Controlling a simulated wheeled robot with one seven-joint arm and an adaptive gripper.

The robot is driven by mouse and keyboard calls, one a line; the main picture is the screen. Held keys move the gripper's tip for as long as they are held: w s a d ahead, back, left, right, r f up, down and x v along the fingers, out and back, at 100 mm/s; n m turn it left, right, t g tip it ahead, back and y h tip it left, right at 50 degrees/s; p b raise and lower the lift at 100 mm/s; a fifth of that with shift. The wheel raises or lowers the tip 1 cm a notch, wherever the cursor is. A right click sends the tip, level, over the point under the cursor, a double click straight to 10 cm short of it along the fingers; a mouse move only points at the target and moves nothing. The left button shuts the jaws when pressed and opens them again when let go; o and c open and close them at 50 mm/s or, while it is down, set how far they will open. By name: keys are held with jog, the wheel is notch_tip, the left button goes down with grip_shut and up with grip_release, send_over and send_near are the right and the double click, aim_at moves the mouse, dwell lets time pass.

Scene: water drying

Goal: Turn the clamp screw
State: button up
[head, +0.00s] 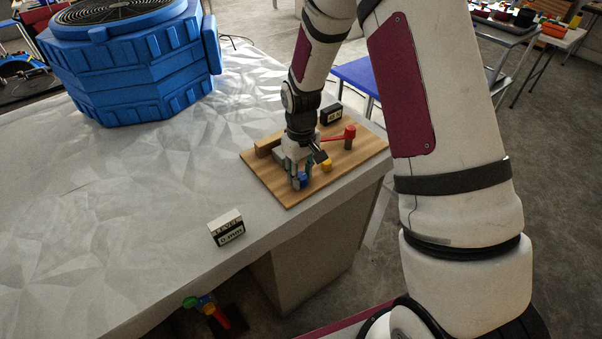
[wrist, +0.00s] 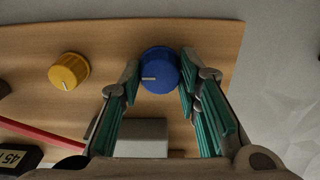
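A round blue knob (wrist: 160,70) with a white pointer mark stands on a wooden board (wrist: 215,40); the mark points left in the wrist view. The knob also shows in the head view (head: 303,180), partly hidden by my gripper. My gripper (wrist: 160,82) comes down over it, one fingertip close against each side with no clear gap. A yellow knob (wrist: 69,71) with a white mark sits to the left in the wrist view, apart from my fingers. A red lever (head: 340,136) stands on the board. No label tells which part is the clamp screw.
The board lies near the corner of a grey-covered table (head: 130,210). A black display (head: 331,114) stands at its back, and a grey block (wrist: 142,136) lies between my fingers' bases. A "0 mm" level display (head: 227,228) and a large blue machine (head: 140,65) stand left.

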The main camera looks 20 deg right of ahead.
aim_at(301, 176)
jog(key=shift+m, duration=0.4)
jog(key=m, duration=0.3)
jog(key=shift+m, duration=2)
jog(key=o, duration=1.1)
jog(key=shift+o, duration=0.2)
notch_tip(301, 176, up, 12)
